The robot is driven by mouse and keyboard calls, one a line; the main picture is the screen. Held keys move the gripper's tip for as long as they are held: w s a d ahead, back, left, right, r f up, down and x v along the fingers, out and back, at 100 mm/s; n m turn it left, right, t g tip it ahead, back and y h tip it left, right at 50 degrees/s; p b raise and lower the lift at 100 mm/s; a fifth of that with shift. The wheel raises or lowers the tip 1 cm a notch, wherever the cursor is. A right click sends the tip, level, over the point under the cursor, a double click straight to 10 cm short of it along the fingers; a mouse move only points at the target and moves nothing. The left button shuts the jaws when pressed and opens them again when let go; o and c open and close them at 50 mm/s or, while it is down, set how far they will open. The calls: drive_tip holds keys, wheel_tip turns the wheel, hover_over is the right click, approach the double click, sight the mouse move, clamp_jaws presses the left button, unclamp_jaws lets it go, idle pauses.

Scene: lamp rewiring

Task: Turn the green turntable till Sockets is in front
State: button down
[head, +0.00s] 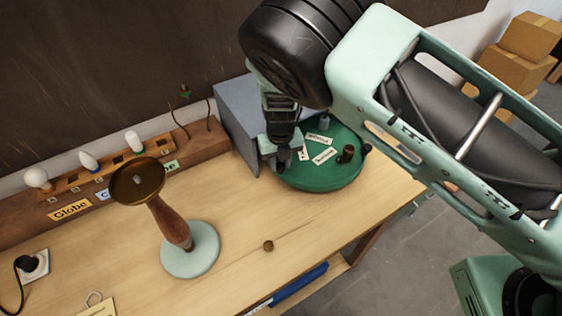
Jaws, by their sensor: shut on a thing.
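The green turntable (318,182) is a round disc at the back right of the wooden bench. White labels (325,156) lie on it, turned at different angles, and their words are too small to read surely. A brown cylinder (347,154), a grey part (325,121) and a dark knob (367,149) stand on or at the edge of the turntable. My gripper (284,163) points down at the turntable's left rim and is shut there. What lies between its fingers is mostly hidden by the gripper itself.
A grey-blue box (236,118) stands close behind and left of the turntable. A bulb rack (105,178) lines the wall. The bench front is mostly clear.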

drive_tip(key=shift+r, duration=0.1)
drive_tip(key=c, duration=1.1)
unclamp_jaws()
drive_tip(key=shift+c, duration=0.2)
wheel_tip(320, 180, up, 17)
drive_tip(key=b, duration=0.5)
drive_tip(key=shift+r, duration=0.2)
